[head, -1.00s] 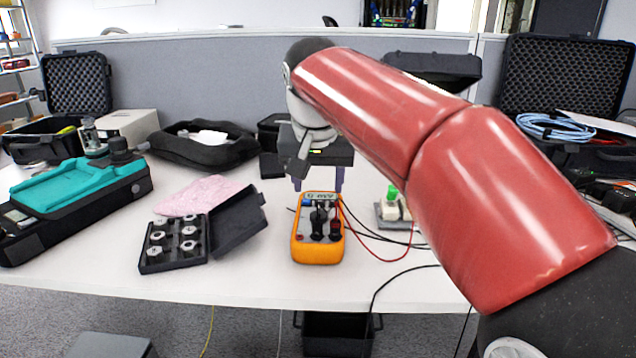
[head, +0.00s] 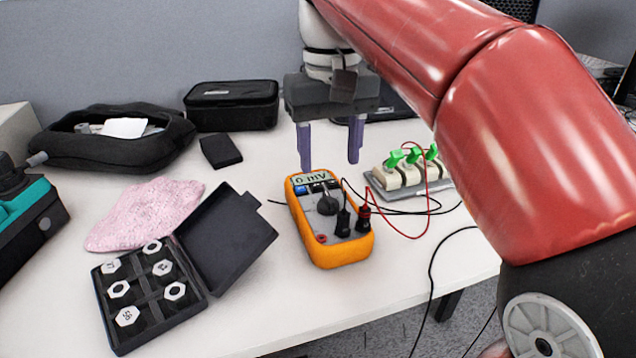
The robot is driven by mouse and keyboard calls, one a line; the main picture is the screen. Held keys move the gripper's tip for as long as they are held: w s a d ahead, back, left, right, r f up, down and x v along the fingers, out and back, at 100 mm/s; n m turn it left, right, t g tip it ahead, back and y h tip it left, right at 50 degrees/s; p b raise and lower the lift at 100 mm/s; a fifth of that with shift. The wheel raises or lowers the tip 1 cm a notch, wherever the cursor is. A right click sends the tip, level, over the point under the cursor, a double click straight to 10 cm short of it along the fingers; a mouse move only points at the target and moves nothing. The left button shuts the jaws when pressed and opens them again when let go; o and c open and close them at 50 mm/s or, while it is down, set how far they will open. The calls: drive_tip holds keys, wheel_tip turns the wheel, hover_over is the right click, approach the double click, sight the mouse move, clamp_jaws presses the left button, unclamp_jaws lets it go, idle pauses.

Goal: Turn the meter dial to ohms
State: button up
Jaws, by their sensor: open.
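The orange meter (head: 345,250) lies face up on the white table in the head view. Its display reads "0 mV". Its dark round dial (head: 327,205) sits on the grey face below the display; the dial's markings are too small to read. Black and red leads are plugged into its lower part. My gripper (head: 331,160) is open and empty, pointing down with its two purple fingers apart. It appears above and behind the meter's display end, and I see no contact with the dial.
A terminal block with green levers (head: 408,165) stands right of the meter, with loose leads (head: 420,232) around it. An open black case of nuts (head: 150,290), a pink cloth (head: 145,212) and a black pouch (head: 112,150) lie left. A black case (head: 232,105) stands behind.

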sight(327, 199)
wheel_tip(327, 199, down, 8)
drive_tip(key=shift+d+r+b, duration=0.1)
drive_tip(key=shift+r+b, duration=0.1)
drive_tip(key=shift+b, duration=0.7)
drive_tip(key=c, duration=1)
drive_tip(key=shift+r, duration=0.1)
drive_tip(key=m+p, duration=0.2)
drive_tip(key=m, duration=0.2)
drive_tip(key=m+p, duration=0.1)
drive_tip(key=m, duration=0.1)
drive_tip(key=m+p, duration=0.1)
drive_tip(key=shift+a+m, duration=0.25)
drive_tip(key=shift+m, duration=0.05)
